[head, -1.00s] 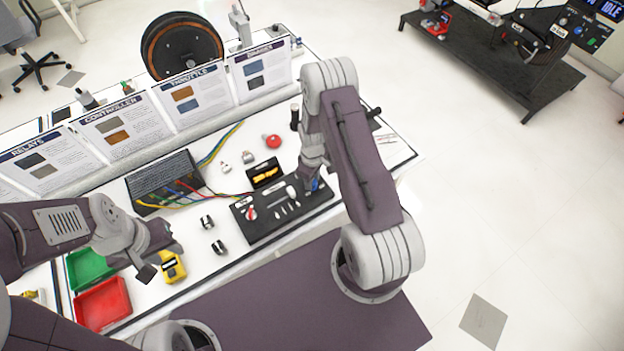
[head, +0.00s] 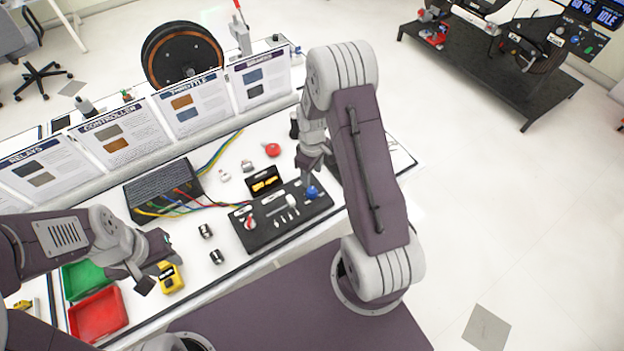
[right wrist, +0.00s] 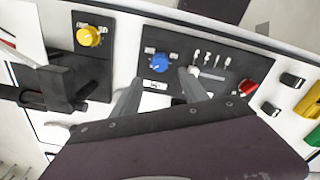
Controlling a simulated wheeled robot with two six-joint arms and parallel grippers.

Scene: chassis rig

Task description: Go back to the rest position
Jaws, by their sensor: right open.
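My right gripper (head: 308,165) is over the far right end of the black tool board (head: 262,236). In the right wrist view its two fingers (right wrist: 160,92) are apart with nothing between them. A blue knob (right wrist: 159,62) sits on the board just beyond the fingertips; it also shows in the head view (head: 312,192), below the gripper. My left gripper (head: 152,264) hangs at the left, beside a yellow device (head: 170,277). The head view does not show clearly how far apart its jaws are.
A green bin (head: 86,277) and a red bin (head: 98,314) stand at the table's near left. A black box with coloured wires (head: 160,187), a red button (head: 272,150) and small dark cylinders (head: 206,231) lie on the white table. Upright posters (head: 194,100) line the back.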

